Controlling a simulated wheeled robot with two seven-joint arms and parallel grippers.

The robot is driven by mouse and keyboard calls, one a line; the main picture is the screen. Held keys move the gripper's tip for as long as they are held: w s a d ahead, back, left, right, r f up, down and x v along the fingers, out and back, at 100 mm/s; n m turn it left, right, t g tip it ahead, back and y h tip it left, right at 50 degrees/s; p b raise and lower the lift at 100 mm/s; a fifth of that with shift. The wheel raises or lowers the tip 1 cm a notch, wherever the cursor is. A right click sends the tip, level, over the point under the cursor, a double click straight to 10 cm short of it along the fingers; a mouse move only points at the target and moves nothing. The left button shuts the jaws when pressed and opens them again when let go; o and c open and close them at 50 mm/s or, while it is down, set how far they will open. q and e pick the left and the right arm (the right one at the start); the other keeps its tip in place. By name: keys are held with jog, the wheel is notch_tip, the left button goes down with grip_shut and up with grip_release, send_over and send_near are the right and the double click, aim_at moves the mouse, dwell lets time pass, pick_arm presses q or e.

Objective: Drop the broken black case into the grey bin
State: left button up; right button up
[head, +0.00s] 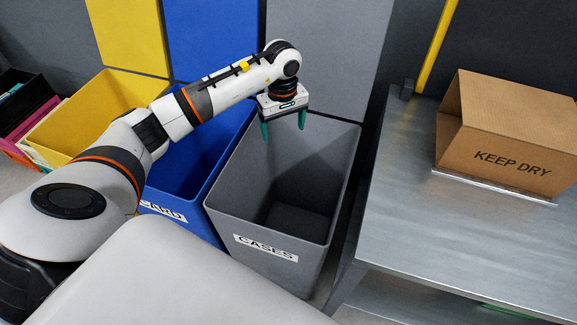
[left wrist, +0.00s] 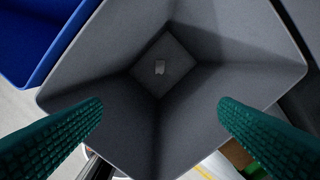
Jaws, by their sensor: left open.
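The grey bin (head: 290,225), labelled "CASES", stands in the middle of the head view. My left gripper (head: 283,128) is above its opening, pointing down, with its green fingers apart and nothing between them. In the left wrist view I look down into the grey bin (left wrist: 110,45), past the open left fingers (left wrist: 160,110). No clearly black case shows in either view. My right gripper is not in view.
A blue bin (head: 210,155) stands close left of the grey one, with a yellow bin (head: 80,125) beyond it. A metal bench (head: 410,215) on the right carries an open cardboard box (head: 510,125) marked "KEEP DRY". A yellow pole (head: 436,45) rises behind the bench.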

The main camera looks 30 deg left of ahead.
pick_arm(q)
jog(key=shift+r, duration=2.9)
